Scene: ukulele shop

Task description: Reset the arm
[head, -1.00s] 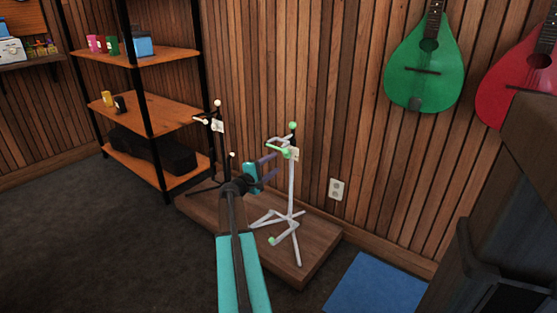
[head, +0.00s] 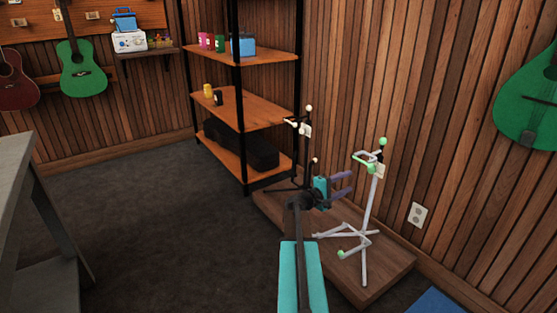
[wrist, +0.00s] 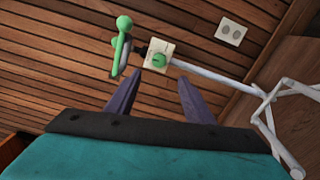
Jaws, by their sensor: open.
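My gripper (head: 346,189) is teal with two purple fingers, which are apart with nothing between them. My arm reaches forward from the bottom of the head view. The gripper is in front of and beside a white instrument stand (head: 371,210) with green tips, on a low wooden platform (head: 392,262). In the wrist view, my gripper's fingers (wrist: 158,98) point toward the stand's upper part, where a small tag (wrist: 158,54) hangs. I cannot tell whether the fingers touch the stand.
A black stand (head: 304,150) is behind my gripper. A shelf unit (head: 250,108) holds mugs and a black case (head: 240,148). A grey table (head: 15,165) is at the left. The dark floor (head: 170,220) between is clear. A green instrument (head: 530,105) hangs at right.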

